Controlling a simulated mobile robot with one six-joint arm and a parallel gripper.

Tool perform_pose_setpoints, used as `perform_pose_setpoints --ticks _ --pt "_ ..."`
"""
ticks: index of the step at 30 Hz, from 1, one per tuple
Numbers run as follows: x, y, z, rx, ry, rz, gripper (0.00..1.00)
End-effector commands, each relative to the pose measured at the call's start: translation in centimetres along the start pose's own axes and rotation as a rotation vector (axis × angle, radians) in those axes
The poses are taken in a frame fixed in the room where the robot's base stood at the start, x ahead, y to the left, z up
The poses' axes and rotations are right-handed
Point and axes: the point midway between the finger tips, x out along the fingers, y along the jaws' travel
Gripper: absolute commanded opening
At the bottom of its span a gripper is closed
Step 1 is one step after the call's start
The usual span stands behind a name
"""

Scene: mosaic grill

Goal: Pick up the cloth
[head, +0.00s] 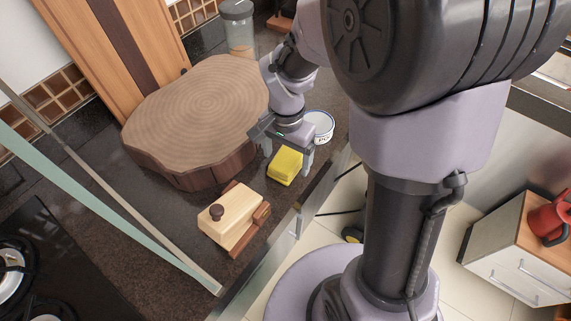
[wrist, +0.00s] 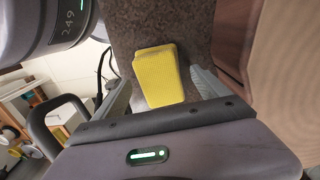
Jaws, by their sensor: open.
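The cloth (head: 285,166) is a small yellow folded block lying on the dark countertop near its front edge. It also shows in the wrist view (wrist: 159,76), just beyond the gripper body and between the two fingers. My gripper (head: 287,166) is open above the cloth, with one finger to each side of it. In the wrist view the fingers stand apart from the cloth's sides, with a gap on the left and a narrower one on the right. I cannot tell how far the fingertips are above the counter.
A thick round wooden slab (head: 200,108) lies behind and left of the cloth. A wooden box with a knob (head: 232,216) sits in front of it, to the left. The counter's front edge drops to the floor on the right.

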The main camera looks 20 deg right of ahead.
Motion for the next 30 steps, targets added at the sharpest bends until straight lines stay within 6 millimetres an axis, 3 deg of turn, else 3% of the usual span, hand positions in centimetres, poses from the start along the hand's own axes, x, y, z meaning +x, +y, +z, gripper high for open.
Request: perform_pose_setpoints --ticks 2,8,15,18,26,30 --pt "1.6 0.0 0.0 0.001 -0.002 0.001 0.85" --pt "1.3 0.0 0.0 0.001 0.0 0.0 0.83" --pt "1.3 0.0 0.0 0.001 0.0 0.0 0.35" --pt "1.3 0.0 0.0 0.001 0.0 0.0 0.2" --pt "1.0 0.0 0.0 0.001 0.0 -0.001 0.2" --pt "-0.5 -0.1 0.0 0.0 0.002 -0.002 0.2"
